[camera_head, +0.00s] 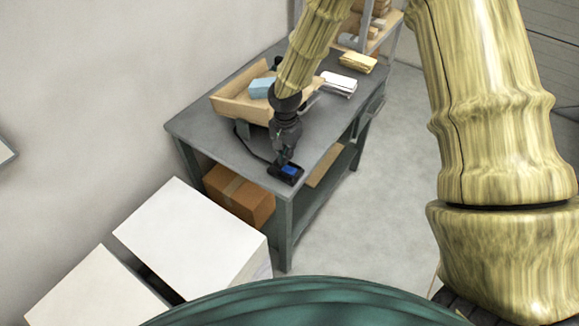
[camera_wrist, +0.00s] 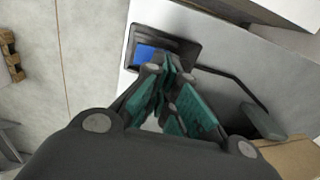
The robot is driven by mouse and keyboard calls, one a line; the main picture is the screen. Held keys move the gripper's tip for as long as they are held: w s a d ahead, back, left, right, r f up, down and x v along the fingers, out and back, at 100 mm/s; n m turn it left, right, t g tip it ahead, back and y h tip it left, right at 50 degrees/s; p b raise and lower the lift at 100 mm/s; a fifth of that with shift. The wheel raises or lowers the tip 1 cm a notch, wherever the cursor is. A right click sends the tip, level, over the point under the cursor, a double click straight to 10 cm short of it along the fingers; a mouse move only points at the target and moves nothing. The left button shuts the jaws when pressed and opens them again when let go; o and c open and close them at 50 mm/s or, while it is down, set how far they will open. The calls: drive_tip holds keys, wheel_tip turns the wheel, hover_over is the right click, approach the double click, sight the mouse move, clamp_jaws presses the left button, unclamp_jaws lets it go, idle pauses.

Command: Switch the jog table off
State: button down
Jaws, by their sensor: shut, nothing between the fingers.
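A small black switch box (camera_head: 287,175) with a blue face (camera_head: 290,169) sits at the near corner of the grey table. It also shows in the wrist view (camera_wrist: 184,50), with the blue face (camera_wrist: 148,54) on its left part. A dark cable runs from the box across the tabletop. My gripper (camera_head: 283,158) points down at the box and is shut with nothing in it. In the wrist view my gripper (camera_wrist: 165,78) has its fingertips beside the blue face. I cannot tell whether they touch it. Part of the box is hidden behind the fingers.
A wooden tray (camera_head: 233,106) with a light blue item (camera_head: 262,87) stands farther back on the grey table (camera_head: 205,120). White papers (camera_head: 339,83) and a yellow cloth (camera_head: 357,62) lie beyond. A cardboard box (camera_head: 238,197) sits underneath. White blocks (camera_head: 190,235) stand in front.

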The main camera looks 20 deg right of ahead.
sight(286, 168)
drive_tip(key=shift+r+p, duration=0.95)
drive_tip(key=shift+r, duration=0.65)
drive_tip(key=shift+s+f, duration=0.1)
